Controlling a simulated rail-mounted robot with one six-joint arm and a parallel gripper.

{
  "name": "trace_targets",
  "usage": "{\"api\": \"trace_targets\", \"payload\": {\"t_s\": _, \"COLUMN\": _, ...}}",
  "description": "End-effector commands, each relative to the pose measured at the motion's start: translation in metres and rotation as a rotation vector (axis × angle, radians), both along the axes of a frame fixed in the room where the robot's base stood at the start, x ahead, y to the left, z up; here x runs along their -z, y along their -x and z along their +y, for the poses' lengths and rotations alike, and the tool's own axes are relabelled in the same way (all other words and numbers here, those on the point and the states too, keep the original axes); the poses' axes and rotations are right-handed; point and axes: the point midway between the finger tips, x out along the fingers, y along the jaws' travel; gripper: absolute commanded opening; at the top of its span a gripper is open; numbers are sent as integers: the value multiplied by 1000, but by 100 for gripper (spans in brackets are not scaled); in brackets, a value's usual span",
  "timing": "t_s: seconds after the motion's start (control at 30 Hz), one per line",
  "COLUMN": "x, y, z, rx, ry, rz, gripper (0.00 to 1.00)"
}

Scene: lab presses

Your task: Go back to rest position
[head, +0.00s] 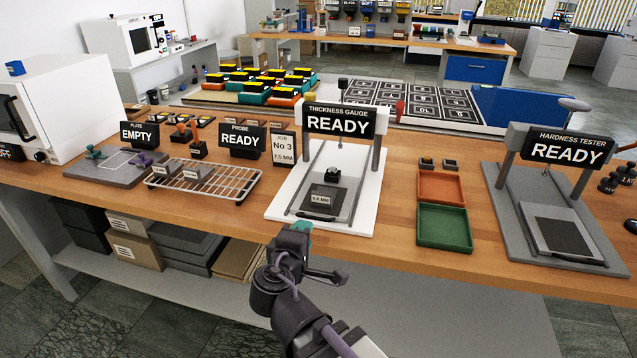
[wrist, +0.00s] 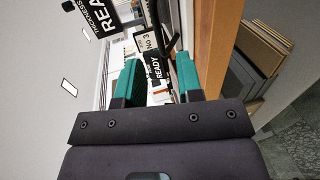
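My gripper (head: 303,232) is in front of the workbench's front edge in the head view, near the thickness gauge and apart from it. In the wrist view its two teal-padded fingers (wrist: 158,82) stand apart with nothing between them, so it is open and empty. My arm reaches up to it from the bottom of the head view. The thickness gauge (head: 283,200) has a white base and a READY sign (head: 338,121); the sign also shows sideways in the wrist view (wrist: 100,15).
The wooden workbench (head: 405,251) carries a wire rack (head: 235,183), an orange tray (head: 441,188), a green tray (head: 441,227) and the grey hardness tester (head: 510,205). Cardboard boxes (head: 135,249) sit on the shelf below. The space around my gripper in front of the bench looks clear.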

Motion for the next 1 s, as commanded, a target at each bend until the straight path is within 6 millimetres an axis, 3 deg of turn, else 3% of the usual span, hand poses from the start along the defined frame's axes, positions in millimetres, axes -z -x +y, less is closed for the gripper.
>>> {"api": "trace_targets", "payload": {"t_s": 0.07, "x": 5, "y": 2, "z": -6, "rx": 41, "ry": -29, "rz": 27, "gripper": 34}}
{"api": "trace_targets", "payload": {"t_s": 0.2, "x": 44, "y": 19, "z": -22, "rx": 199, "ry": -206, "rz": 229, "gripper": 34}}
{"api": "trace_targets", "payload": {"t_s": 0.4, "x": 115, "y": 47, "z": -100, "rx": 657, "ry": -586, "rz": 688, "gripper": 34}}
{"api": "trace_targets", "payload": {"t_s": 0.53, "x": 132, "y": 61, "z": -141, "rx": 879, "ry": -807, "rz": 898, "gripper": 34}}
{"api": "trace_targets", "payload": {"t_s": 0.67, "x": 136, "y": 64, "z": -180, "rx": 1016, "ry": -987, "rz": 996, "gripper": 34}}
{"api": "trace_targets", "payload": {"t_s": 0.83, "x": 136, "y": 59, "z": -253, "rx": 1164, "ry": -1126, "rz": 935, "gripper": 34}}
{"api": "trace_targets", "payload": {"t_s": 0.9, "x": 90, "y": 59, "z": -248, "rx": 1152, "ry": -1117, "rz": 941, "gripper": 34}}
{"api": "trace_targets", "payload": {"t_s": 1.0, "x": 56, "y": 59, "z": -247, "rx": 1151, "ry": -1115, "rz": 940, "gripper": 34}}
